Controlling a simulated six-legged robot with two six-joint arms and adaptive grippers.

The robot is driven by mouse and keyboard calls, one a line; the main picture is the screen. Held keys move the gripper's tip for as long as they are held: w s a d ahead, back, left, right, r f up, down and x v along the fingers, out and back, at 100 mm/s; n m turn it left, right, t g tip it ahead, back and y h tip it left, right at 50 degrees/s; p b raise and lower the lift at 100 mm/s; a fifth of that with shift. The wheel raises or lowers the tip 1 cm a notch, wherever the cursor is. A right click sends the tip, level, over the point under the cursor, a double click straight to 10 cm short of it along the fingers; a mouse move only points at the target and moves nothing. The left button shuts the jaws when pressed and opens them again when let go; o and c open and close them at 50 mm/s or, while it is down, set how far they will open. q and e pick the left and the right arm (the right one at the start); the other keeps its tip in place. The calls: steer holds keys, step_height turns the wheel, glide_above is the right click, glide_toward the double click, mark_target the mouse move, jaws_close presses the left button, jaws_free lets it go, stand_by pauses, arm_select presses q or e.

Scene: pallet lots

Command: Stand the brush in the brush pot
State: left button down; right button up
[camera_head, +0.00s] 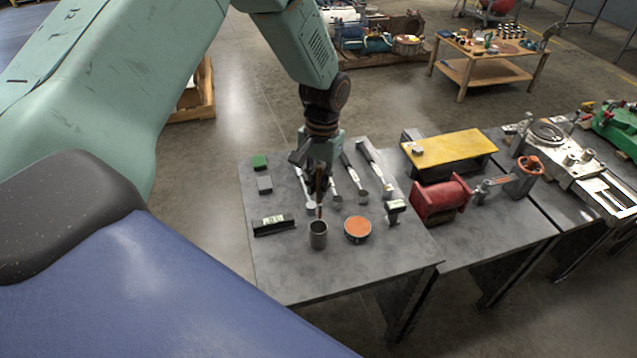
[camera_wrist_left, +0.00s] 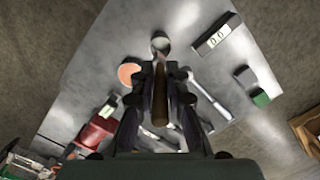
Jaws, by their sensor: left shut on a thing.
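My left gripper (camera_head: 319,178) is shut on the brush (camera_head: 321,208), a thin brown stick that points down from the jaws. The brush pot (camera_head: 318,236) is a small grey open cylinder standing near the front of the grey table. The brush's lower end is just above or behind the pot's rim in the head view; I cannot tell whether it is inside. In the left wrist view the brush (camera_wrist_left: 160,85) lies between the fingers, and the pot (camera_wrist_left: 160,45) shows beyond its end. My right gripper is in neither view.
An orange-topped round tin (camera_head: 358,229) stands right of the pot. A black block with a pale label (camera_head: 273,225) lies left of it. Several long-handled tools lie behind. Green and grey blocks (camera_head: 260,162) lie at the back left. The table's front left is clear.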

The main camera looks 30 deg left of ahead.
mark_target(317, 203)
arm_select(q)
step_height(317, 203, down, 4)
steer(key=b, duration=0.2)
steer(key=shift+w+r+b, duration=0.1)
steer(key=shift+r+b, duration=0.05)
steer(key=shift+b, duration=0.25)
step_height(317, 203, down, 4)
steer(key=shift+r+b, duration=0.1)
steer(key=shift+b, duration=0.95)
steer(key=shift+a+f, duration=0.1)
steer(key=shift+f, duration=0.3)
steer(key=shift+s, duration=0.25)
steer(key=shift+w, duration=0.1)
